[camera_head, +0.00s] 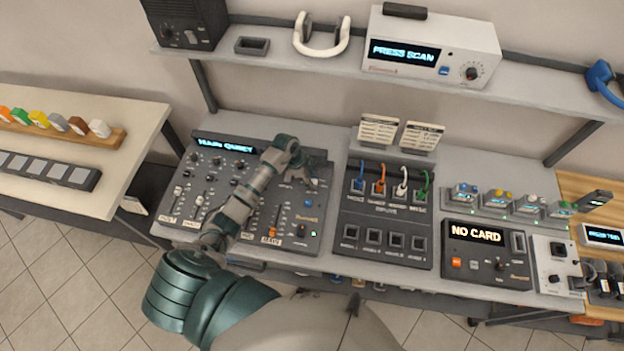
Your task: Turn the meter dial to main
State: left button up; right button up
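The dark mixer panel (312,236) lies on the desk at centre left, with knobs, sliders and a lit display (225,145) that seems to read "MAIN QUIET". My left arm crosses the panel from the lower left. My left gripper (306,176) is over the panel's upper right part, pointing down towards it. It hides the controls beneath it, so I cannot make out the meter dial or whether the fingers touch it. The finger opening is too small to judge. My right gripper is out of view.
A patch panel (388,212) with coloured cables stands right of the mixer. Further right is a card unit (487,254) showing "NO CARD". A shelf (340,68) above holds a white scanner box (430,48) and headphones (322,42). A side table (110,120) stands at left.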

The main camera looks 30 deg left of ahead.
pick_arm(q)
grip_shut()
jog(key=shift+w+a+r+m, duration=0.1)
jog(key=shift+m, duration=0.4)
jog(key=shift+m+g, duration=0.6)
jog(key=shift+m, duration=0.4)
jog(key=o, duration=0.6)
grip_release()
jog(key=shift+o, duration=0.2)
jog(key=v, duration=1.1)
jog(key=shift+a+r, duration=0.25)
jog(key=shift+r, duration=0.05)
